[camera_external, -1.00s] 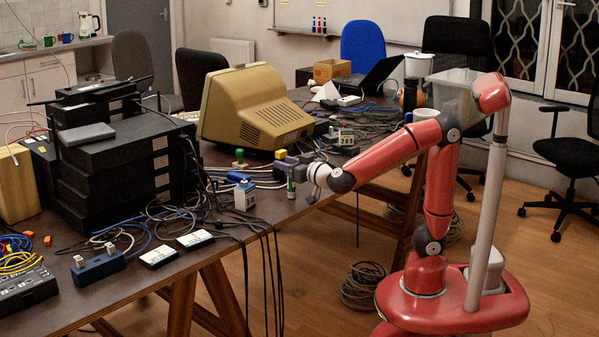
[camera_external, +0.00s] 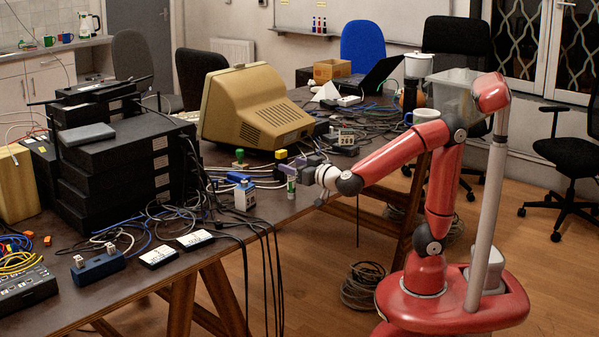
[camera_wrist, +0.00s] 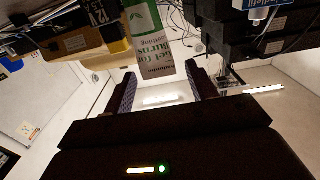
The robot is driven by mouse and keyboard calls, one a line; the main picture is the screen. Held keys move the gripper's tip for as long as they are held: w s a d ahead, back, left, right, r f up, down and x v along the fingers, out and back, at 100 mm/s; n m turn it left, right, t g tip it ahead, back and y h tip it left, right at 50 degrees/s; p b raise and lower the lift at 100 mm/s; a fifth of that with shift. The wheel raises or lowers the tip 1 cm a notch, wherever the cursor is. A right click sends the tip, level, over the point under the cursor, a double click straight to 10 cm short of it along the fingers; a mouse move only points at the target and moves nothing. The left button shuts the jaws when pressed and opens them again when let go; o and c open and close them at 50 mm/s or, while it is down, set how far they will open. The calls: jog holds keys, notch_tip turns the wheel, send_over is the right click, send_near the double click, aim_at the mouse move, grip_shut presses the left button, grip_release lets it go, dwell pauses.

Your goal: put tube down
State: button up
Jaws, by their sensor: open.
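The tube (camera_external: 291,184), white and green, stands upright near the table's (camera_external: 330,190) front edge in the external view. Nothing is gripped. The tube's far end is cut off there.
A blue and white box (camera_external: 245,196) stands left of the tube. A green-topped stamp (camera_external: 240,158) and a yellow-topped block (camera_external: 281,156) stand behind. A beige monitor (camera_external: 255,105), a stack of black devices (camera_external: 120,165) and loose cables crowd the table.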

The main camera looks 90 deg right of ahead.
jog(key=s+a+n+t+y, duration=0.45)
jog(key=a+n+y, duration=0.45)
jog(key=a+y, duration=0.5)
jog(key=s+d+f+g, duration=0.4)
jog(key=s+f+g, duration=0.2)
jog(key=s+f, duration=0.1)
jog(key=s+d+f+g+h, duration=0.1)
jog(key=s+d+f+g, duration=0.3)
jog(key=s+f, duration=0.4)
jog(key=shift+s+d+f+g, duration=0.3)
jog(key=shift+s+g, duration=0.55)
jog(key=shift+s, duration=0.25)
